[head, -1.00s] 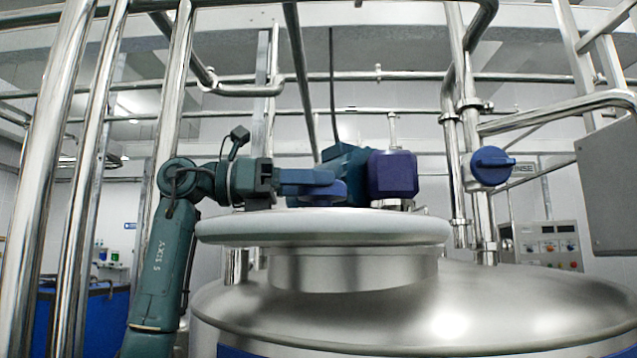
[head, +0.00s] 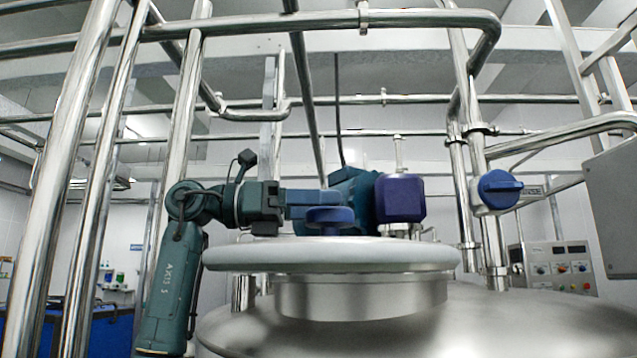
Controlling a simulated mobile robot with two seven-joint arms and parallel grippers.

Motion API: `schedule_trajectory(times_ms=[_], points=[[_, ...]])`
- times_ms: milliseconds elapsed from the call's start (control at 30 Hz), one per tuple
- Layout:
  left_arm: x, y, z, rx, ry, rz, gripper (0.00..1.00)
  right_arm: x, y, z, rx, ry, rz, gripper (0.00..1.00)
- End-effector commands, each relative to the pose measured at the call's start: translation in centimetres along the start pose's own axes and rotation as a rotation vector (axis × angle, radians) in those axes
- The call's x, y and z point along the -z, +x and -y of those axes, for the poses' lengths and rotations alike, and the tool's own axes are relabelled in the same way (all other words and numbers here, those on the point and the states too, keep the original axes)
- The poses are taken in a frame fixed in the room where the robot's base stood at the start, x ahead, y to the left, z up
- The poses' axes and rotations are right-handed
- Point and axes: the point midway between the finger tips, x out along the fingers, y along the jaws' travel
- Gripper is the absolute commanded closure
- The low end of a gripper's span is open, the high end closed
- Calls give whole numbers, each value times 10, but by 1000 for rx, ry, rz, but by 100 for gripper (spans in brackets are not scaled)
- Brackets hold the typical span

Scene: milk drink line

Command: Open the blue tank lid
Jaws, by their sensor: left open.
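The tank lid (head: 330,255) is a wide pale-grey disc. It lies level on the steel neck (head: 360,298) of the tank, with no gap that I can make out. A round blue knob (head: 331,217) stands on top of the lid. My left gripper (head: 325,199) reaches in from the left, low over the lid, with its blue fingers at the knob. It is open. The fingers overlap the knob's upper part in the picture, and I cannot tell whether they touch it. My right gripper is not in view.
A teal motor with a dark-blue box (head: 400,198) stands just behind the lid's right side. Steel pipes cross above and on both sides. A blue valve handle (head: 499,188) and a control panel (head: 557,268) are at the right.

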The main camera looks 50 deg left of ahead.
Motion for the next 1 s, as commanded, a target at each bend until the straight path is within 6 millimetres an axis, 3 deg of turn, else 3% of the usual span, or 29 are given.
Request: schedule_trajectory(times_ms=[100, 500, 700, 1000], points=[[-22, 0, 2, 3, 2, 5, 19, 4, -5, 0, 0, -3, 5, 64], [-78, 0, 1, 2, 0, 3, 19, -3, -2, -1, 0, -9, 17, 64], [-92, 0, 0, 1, -1, 1, 19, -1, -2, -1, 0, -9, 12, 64], [-94, 0, 0, 0, 0, 0, 19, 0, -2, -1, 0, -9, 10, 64]])
